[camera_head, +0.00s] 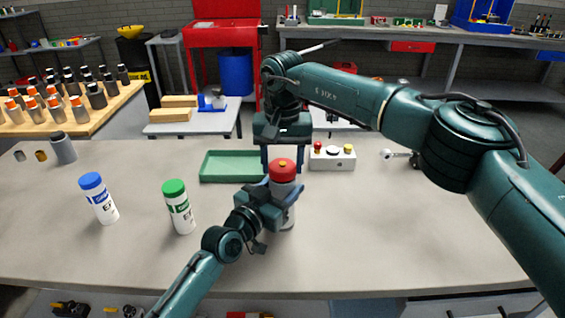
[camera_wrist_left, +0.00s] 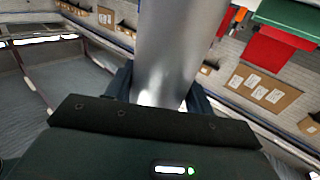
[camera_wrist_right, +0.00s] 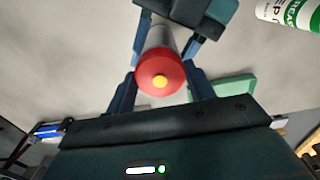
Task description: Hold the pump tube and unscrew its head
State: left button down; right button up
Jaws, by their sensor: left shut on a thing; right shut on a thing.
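The pump tube (camera_head: 284,190) stands upright on the table, a grey cylinder with a red head (camera_head: 282,170) that has a yellow centre. My left gripper (camera_head: 274,200) is shut around the grey body below the head. In the left wrist view the metal tube (camera_wrist_left: 175,50) runs between its fingers. My right gripper (camera_head: 283,165) comes from above and behind, with its fingers at the red head. In the right wrist view the fingers are on both sides of the red head (camera_wrist_right: 160,76), with the yellow centre facing the camera. The tube's lower part is partly hidden by my left gripper.
A blue-capped bottle (camera_head: 98,198) and a green-capped bottle (camera_head: 179,206) stand to the left. A green tray (camera_head: 205,178) lies behind the tube. A white button box (camera_head: 332,158) is at the back right. A grey cup (camera_head: 63,148) stands far left. The right tabletop is mostly clear.

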aim_at(282, 163)
jog(key=shift+r, duration=0.85)
jog(key=shift+r, duration=0.1)
jog(key=shift+r, duration=1.95)
pick_arm(q)
jog(key=shift+c, duration=2.3)
grip_release()
